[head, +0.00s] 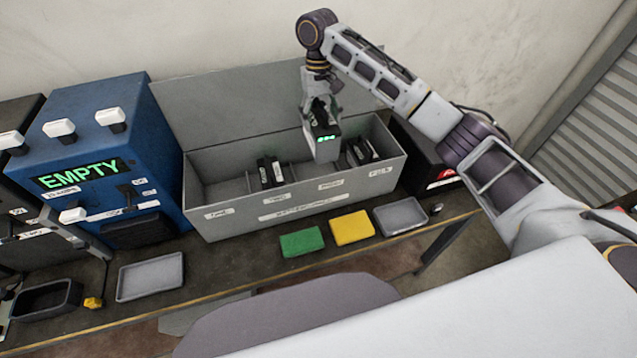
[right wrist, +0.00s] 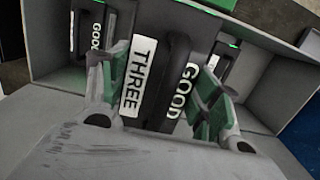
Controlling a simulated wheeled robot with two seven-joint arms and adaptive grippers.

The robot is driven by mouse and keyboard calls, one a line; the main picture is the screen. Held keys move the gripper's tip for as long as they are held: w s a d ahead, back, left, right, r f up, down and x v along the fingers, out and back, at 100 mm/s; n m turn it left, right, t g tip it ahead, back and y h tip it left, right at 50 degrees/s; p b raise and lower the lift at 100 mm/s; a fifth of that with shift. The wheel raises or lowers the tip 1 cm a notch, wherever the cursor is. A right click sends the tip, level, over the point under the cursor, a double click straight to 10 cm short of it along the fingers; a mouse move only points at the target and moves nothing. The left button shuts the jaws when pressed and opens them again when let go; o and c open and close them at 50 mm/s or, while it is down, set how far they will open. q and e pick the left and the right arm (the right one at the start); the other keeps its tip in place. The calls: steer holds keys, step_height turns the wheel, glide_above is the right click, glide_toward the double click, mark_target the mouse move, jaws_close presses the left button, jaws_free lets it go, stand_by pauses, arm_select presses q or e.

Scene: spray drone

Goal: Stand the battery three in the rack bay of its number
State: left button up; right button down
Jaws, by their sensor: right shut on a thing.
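In the right wrist view the battery, with THREE and GOOD labels, sits between the green pads of the gripper (right wrist: 160,95). The battery hangs upright at the open grey rack (head: 235,216), over its middle-right part near the third front label. The rack's front labels are small and hard to read. My left gripper is not in view.
Dark batteries stand in the rack left (head: 270,171) and right (head: 361,152) of the held one. A blue machine (head: 120,150) showing EMPTY is at left. Green (head: 301,242) and yellow (head: 351,227) pads and grey trays (head: 150,277) lie in front.

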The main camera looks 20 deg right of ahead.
steer(key=shift+w+f+b, duration=0.2)
steer(key=shift+f+b, duration=0.8)
steer(key=shift+f, duration=0.35)
steer(key=shift+w+f+b, duration=0.15)
steer(key=shift+f+b, duration=0.85)
steer(key=shift+f, duration=0.3)
steer(key=shift+w+f+b, duration=0.1)
steer(key=shift+f+b, duration=1.15)
steer(key=shift+f, duration=0.3)
step_height(320, 180, down, 5)
